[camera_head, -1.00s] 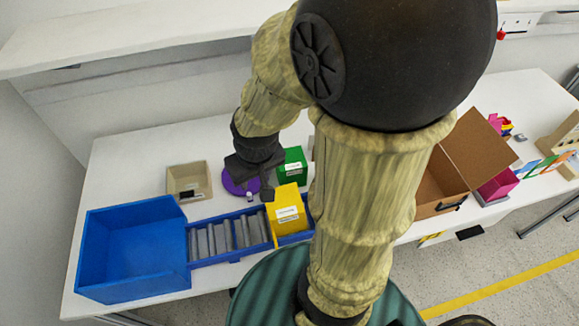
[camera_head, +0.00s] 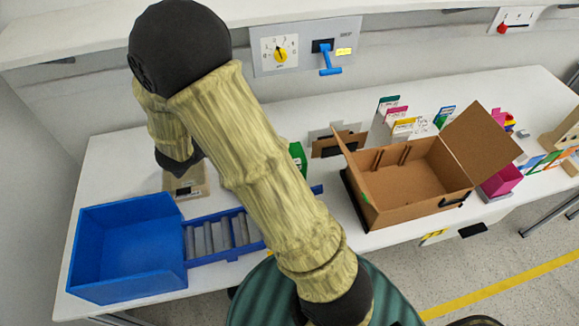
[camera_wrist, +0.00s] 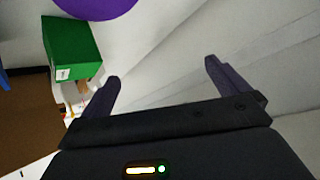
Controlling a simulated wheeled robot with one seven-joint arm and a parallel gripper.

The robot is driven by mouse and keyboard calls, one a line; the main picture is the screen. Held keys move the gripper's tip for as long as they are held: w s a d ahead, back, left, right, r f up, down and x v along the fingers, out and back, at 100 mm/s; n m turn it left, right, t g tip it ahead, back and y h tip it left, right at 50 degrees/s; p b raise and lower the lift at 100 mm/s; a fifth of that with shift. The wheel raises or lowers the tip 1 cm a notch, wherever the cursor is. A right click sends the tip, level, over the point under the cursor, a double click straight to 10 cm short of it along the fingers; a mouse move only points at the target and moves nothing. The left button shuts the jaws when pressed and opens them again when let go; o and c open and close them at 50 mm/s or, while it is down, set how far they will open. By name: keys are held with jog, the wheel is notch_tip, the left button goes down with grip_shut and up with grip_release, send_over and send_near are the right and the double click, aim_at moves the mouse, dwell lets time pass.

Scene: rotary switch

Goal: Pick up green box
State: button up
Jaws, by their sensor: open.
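The green box (camera_head: 298,156) stands on the white table just right of my forearm in the head view, which hides most of it. In the wrist view the green box (camera_wrist: 72,48) is at the upper left, with a small white label on it. My gripper (camera_wrist: 162,70) is open and empty in the wrist view. Its two dark fingers are apart, with only pale surface between them. The green box lies to the left of the fingers and does not touch them. In the head view my gripper cannot be made out behind the arm.
A blue bin (camera_head: 128,250) and a blue slotted rack (camera_head: 228,238) are at the front left. A beige tray (camera_head: 187,183) lies behind them. An open cardboard box (camera_head: 410,185) stands on the right. A wall panel (camera_head: 306,48) is behind. A purple disc (camera_wrist: 95,8) lies near the green box.

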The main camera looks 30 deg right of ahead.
jog(key=s+f+m+g+h+b, duration=0.1)
jog(key=s+f+m+g+h, duration=0.3)
jog(key=s, duration=0.4)
jog(key=m+g+h, duration=0.1)
jog(key=g+h, duration=0.1)
jog(key=shift+s+f+h, duration=0.15)
jog(key=shift+s+h, duration=0.15)
jog(key=shift+s, duration=0.1)
jog(key=shift+d, duration=0.2)
jog(key=p, duration=0.2)
send_near(296, 150)
jog(key=shift+w+f, duration=0.25)
jog(key=shift+f, duration=0.6)
jog(key=shift+d, duration=0.1)
jog(key=x, duration=0.5)
jog(key=shift+s+f+p, duration=0.1)
jog(key=shift+f+p, duration=0.15)
jog(key=shift+p, duration=0.15)
